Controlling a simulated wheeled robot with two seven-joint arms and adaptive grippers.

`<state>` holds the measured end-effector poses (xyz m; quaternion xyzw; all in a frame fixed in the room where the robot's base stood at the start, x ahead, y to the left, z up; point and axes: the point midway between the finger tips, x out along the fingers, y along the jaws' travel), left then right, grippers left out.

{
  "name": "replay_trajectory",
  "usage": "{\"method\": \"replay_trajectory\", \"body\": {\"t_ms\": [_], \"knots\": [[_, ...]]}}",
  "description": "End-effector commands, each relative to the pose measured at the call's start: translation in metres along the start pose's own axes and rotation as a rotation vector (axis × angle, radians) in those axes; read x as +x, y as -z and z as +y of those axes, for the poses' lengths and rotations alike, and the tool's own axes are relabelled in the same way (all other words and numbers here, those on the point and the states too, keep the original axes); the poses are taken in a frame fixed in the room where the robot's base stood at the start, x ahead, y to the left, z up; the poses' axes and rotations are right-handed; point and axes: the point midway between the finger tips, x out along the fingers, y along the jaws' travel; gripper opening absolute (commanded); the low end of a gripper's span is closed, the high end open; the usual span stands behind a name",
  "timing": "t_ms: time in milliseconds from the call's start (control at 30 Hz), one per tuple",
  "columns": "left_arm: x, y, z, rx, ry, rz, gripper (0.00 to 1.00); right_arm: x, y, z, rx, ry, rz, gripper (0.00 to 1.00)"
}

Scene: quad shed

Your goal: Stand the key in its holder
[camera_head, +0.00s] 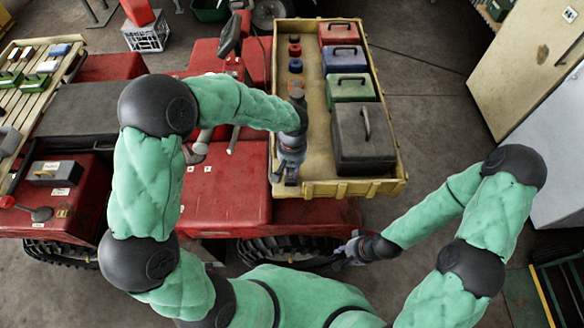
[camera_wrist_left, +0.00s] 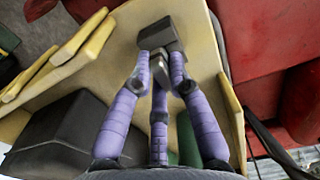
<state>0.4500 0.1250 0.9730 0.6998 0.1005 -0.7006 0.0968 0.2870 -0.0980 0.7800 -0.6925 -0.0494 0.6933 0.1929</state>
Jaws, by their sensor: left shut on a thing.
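My left gripper (camera_head: 289,174) is low over the near end of the yellow cargo tray (camera_head: 330,189). In the left wrist view, its purple fingers (camera_wrist_left: 161,80) are shut on a dark grey blocky piece (camera_wrist_left: 161,36), which appears to be the key. A smaller grey part of it shows between the fingers. In the head view the held piece is mostly hidden by the hand. My right gripper (camera_head: 351,250) is low by the near tyre, away from the tray; its fingers are too small to read. I cannot make out the holder for certain.
In the tray stand a dark grey case (camera_head: 362,150), a green case (camera_head: 349,87), a blue case (camera_head: 345,58) and a red case (camera_head: 339,32). Small red (camera_head: 295,50) and blue (camera_head: 295,66) round items stand left of them. Bare tray floor lies beside the grey case.

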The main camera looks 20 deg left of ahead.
Motion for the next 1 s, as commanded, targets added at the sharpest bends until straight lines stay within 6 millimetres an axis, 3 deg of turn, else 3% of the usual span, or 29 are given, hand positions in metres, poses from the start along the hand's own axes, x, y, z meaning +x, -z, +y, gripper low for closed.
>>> {"method": "replay_trajectory", "body": {"t_ms": [167, 200, 300, 700, 867, 1000], "knots": [[0.006, 0.0, 0.0, 0.0, 0.0, 0.0, 0.0, 0.005, 0.0, 0.002, 0.0, 0.0, 0.0, 0.33], [0.005, 0.0, 0.0, 0.0, 0.0, 0.0, 0.24, 0.004, 0.0, 0.002, 0.0, 0.0, 0.0, 0.33], [0.005, 0.0, 0.0, 0.0, 0.0, 0.0, 0.46, 0.004, 0.0, 0.001, 0.0, 0.0, 0.0, 0.33], [-0.001, 0.001, 0.0, 0.0, 0.0, 0.002, 0.46, 0.004, 0.0, 0.001, 0.0, 0.0, 0.0, 0.33], [-0.022, 0.001, 0.0, -0.001, -0.002, 0.005, 0.46, 0.004, 0.0, 0.001, 0.0, 0.0, 0.0, 0.33], [-0.051, 0.001, 0.001, -0.001, -0.003, 0.006, 0.46, 0.004, 0.0, 0.001, 0.0, 0.0, 0.0, 0.33]]}}
